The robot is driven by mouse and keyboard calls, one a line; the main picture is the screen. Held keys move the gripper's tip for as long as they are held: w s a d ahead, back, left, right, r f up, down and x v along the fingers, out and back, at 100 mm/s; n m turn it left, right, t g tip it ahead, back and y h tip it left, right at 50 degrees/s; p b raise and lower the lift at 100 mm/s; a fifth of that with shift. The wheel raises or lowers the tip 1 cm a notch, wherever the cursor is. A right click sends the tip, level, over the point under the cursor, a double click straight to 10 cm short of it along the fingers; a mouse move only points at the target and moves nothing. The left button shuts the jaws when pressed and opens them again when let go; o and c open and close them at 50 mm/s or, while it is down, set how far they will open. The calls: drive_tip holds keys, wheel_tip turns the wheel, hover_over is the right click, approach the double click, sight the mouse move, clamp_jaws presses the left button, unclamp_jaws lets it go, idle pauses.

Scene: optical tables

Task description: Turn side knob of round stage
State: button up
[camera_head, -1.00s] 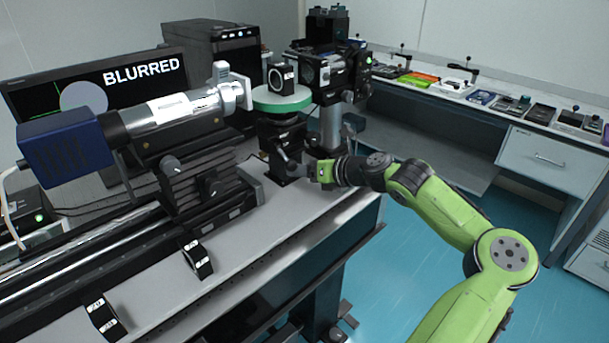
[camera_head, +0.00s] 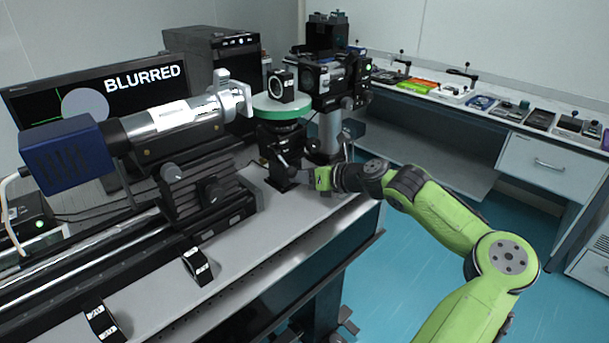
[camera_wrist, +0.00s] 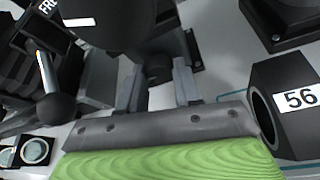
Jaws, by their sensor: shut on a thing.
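The round stage (camera_head: 280,106) has a green-rimmed top and stands on a black post at the back of the table. A square black mount (camera_head: 281,86) sits on it. My gripper (camera_head: 296,170) is low beside the stage's black post, on its right side. In the wrist view my gripper (camera_wrist: 158,84) has its two grey fingers on either side of a dark side knob (camera_wrist: 158,68). It is shut on this knob. The knob's contact with the fingers is partly hidden in the head view.
A silver tube with a blue camera (camera_head: 68,155) lies on a rail at left. The monitor (camera_head: 98,98) reads "BLURRED". A black lens device (camera_head: 335,78) stands close behind the stage. In the wrist view a black block marked 56 (camera_wrist: 275,110) is right of my gripper.

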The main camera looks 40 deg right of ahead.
drive_tip(key=shift+a+r+n+h+p, duration=0.1)
drive_tip(key=shift+a+n+h+p, duration=0.05)
drive_tip(key=shift+n+h+p, duration=0.95)
drive_tip(key=n+h, duration=0.1)
drive_tip(key=n, duration=0.1)
drive_tip(key=shift+a+n, duration=0.15)
drive_tip(key=shift+n, duration=0.25)
drive_tip(key=n+h, duration=0.1)
drive_tip(key=n, duration=0.1)
drive_tip(key=n+h, duration=0.1)
drive_tip(key=shift+f+t+h+b, duration=0.25)
drive_tip(key=shift+t+h+b, duration=0.05)
drive_tip(key=shift+a+n+t+h+b, duration=0.15)
drive_tip(key=shift+n+t+h+b, duration=0.35)
drive_tip(key=shift+n+b, duration=0.75)
drive_tip(key=shift+n, duration=0.25)
drive_tip(key=o, duration=1)
drive_tip(key=shift+o, duration=0.2)
drive_tip(key=shift+r, duration=0.1)
drive_tip(key=shift+p, duration=0.35)
